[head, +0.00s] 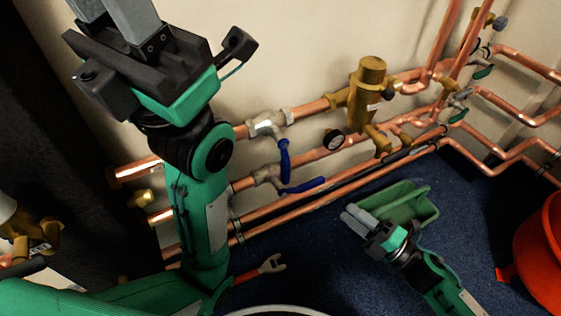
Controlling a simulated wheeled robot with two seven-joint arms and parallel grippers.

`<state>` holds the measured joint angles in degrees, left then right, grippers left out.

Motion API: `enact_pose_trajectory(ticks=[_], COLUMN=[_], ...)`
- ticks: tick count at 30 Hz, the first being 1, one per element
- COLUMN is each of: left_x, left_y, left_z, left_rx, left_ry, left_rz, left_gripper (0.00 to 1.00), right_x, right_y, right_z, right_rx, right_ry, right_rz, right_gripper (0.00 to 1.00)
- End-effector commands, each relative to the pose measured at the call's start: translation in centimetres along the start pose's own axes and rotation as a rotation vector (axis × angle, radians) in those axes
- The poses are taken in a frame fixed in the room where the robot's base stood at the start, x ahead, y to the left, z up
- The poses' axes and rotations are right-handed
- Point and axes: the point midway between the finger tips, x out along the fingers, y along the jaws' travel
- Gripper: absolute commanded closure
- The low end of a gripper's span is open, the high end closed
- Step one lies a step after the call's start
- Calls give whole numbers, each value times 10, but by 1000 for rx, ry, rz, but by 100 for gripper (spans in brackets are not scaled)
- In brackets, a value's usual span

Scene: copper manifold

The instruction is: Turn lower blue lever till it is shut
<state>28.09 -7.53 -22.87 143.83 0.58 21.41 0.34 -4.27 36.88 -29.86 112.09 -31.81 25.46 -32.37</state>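The lower blue lever (304,186) sits on the lower valve (268,175) and points right, roughly along its copper pipe. The upper blue lever (285,160) hangs down from the upper valve (267,124), across its pipe. My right gripper (352,221) is below and right of the lower lever, apart from it. Its grey fingers lie close together with nothing seen between them. My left gripper (110,12) is raised at the top left, well away from the levers. Its fingertips are cut off by the frame edge, so its opening is unclear.
A brass fitting (366,95) and a round gauge (334,140) sit right of the valves. A green tray (408,204) lies behind my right gripper. A red-handled wrench (262,269) lies on the blue floor. A red bucket (545,255) stands at far right. My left arm hides pipe sections.

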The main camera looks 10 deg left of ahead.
Motion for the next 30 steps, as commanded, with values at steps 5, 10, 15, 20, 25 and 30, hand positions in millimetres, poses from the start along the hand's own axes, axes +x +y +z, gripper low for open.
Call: enact_pose_trajectory(ticks=[5,10,15,20,25,30], left_x=[0,0,-2,-3,-4,-4], left_y=[0,0,0,1,1,0], left_z=[1,2,3,4,4,4], left_rx=[0,2,4,5,6,7], left_ry=[-2,-8,-15,-20,-22,-23], left_rz=[0,3,6,8,8,7], left_gripper=[64,64,64,64,64,64], right_x=[7,31,64,95,121,135], right_y=[1,2,2,2,1,0], right_z=[1,1,1,1,1,0], right_rx=[-1,-2,-2,-2,-1,0], right_ry=[-1,0,1,0,0,0], right_rz=[0,3,3,3,2,1], right_gripper=[61,61,61,61,61,61])
